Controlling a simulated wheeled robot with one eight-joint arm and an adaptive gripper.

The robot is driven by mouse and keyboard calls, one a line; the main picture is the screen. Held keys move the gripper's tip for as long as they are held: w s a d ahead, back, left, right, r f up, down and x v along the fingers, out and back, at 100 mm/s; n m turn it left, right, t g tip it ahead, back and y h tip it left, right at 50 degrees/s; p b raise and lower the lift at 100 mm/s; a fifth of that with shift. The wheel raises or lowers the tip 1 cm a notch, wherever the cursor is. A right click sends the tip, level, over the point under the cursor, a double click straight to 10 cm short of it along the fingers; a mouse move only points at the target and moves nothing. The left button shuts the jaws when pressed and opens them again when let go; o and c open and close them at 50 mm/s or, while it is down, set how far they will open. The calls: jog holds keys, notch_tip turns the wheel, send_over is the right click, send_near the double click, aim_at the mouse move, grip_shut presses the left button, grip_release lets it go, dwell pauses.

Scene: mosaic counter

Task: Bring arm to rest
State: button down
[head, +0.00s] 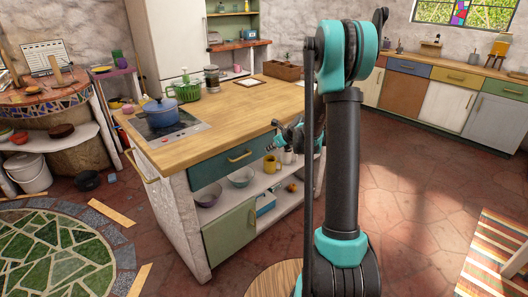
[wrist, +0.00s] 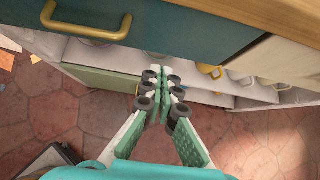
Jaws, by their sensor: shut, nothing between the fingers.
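My arm rises at the right of centre in the head view. Its gripper (head: 284,126) is beside the island's front, near the drawer level, partly hidden behind my own arm links. In the wrist view my gripper (wrist: 162,78) has its fingertips together with nothing between them. It points towards the island's open shelf, below the closed teal drawer (wrist: 100,50). The drawer (head: 232,165) also shows closed in the head view. I cannot tell the exact gap between the fingertips and the island.
Tiled floor (head: 415,215) is open to the right, up to a striped rug (head: 495,262).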

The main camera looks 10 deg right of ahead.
jog(key=s+d+r+n+g+h, duration=0.1)
jog(key=s+r+n, duration=0.1)
jog(key=s+n, duration=0.7)
jog(key=s+d+r+n+g+h, duration=0.1)
jog(key=s+r+n, duration=0.3)
jog(key=s, duration=0.8)
jog(key=s+d+f+n+h, duration=0.1)
jog(key=s+f+n, duration=0.2)
jog(key=s+n, duration=0.5)
jog(key=s+d+f+n+g+h, duration=0.1)
jog(key=s+d+f+n+h, duration=0.1)
jog(key=s+n, duration=0.5)
jog(key=s+f, duration=0.1)
jog(key=s, duration=0.2)
jog(key=shift+s+n, duration=0.2)
jog(key=shift+n, duration=0.2)
